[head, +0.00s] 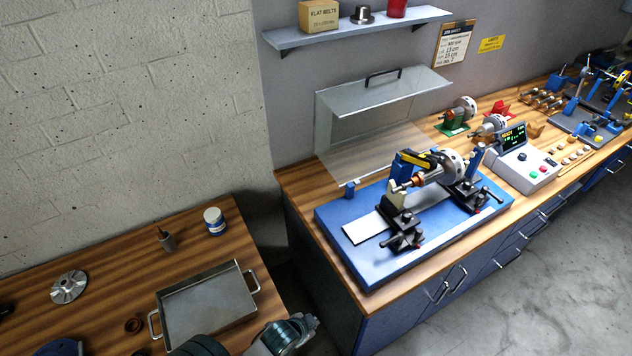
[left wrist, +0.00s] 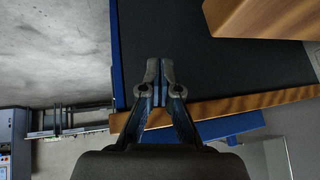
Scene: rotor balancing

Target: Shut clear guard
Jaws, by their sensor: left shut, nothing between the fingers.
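The clear guard (head: 375,105) stands raised behind the balancing machine, its transparent panels against the wall. A dark handle (head: 383,74) sits on its upper panel. The balancing machine has a blue base (head: 370,262) and carries a rotor (head: 452,165) on its black stands, uncovered from above. My left gripper (head: 312,321) is at the bottom of the head view, right of the metal tray and well apart from the guard. Its fingers, also in the left wrist view (left wrist: 158,70), are shut with nothing between them. My right gripper is not in view.
A metal tray (head: 160,325) with handles lies on the lower left wooden bench. A control box (head: 525,168) stands right of the machine. A shelf (head: 360,32) with a box hangs above the guard. A gap separates the two benches.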

